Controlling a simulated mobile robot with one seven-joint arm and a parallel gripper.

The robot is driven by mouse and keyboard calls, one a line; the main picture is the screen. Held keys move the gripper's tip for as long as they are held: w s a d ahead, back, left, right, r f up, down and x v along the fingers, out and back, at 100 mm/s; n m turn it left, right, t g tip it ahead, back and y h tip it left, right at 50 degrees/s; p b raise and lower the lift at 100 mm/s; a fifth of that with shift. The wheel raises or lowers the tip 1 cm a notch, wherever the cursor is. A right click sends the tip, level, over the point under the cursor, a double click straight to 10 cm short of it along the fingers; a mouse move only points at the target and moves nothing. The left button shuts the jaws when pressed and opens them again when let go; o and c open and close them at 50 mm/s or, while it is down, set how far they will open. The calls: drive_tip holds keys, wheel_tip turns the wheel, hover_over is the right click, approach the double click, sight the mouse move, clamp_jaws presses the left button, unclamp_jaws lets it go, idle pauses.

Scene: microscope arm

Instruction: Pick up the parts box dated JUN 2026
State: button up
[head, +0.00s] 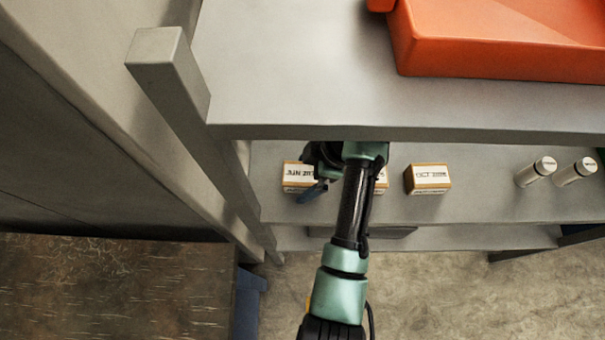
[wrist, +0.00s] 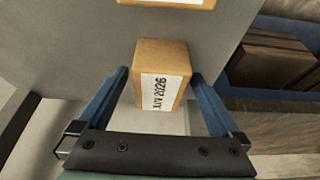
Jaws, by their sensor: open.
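Small cardboard boxes with white date labels stand on the lower shelf. The left box (head: 296,177) has a label that looks like JUN 2026, its right end hidden by my gripper. In the wrist view a box (wrist: 164,60), which appears to be this one, stands between my fingers, its label sideways and ending in 2026; the month is hard to read. My gripper (wrist: 160,76) is open, one finger on each side of the box, with no clear contact. In the head view my gripper (head: 314,188) is partly hidden by my arm.
A second box (head: 382,179) is mostly behind my arm. A box reading OCT (head: 428,178) stands to its right, then two white cylinders (head: 535,171) (head: 575,171). The upper shelf (head: 300,80) overhangs, carrying an orange tray (head: 490,62). A grey post (head: 180,95) stands left.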

drive_tip(key=shift+f, duration=0.1)
drive_tip(key=shift+c, duration=0.2)
clamp_jaws()
drive_tip(key=shift+w, duration=0.1)
idle(0.4)
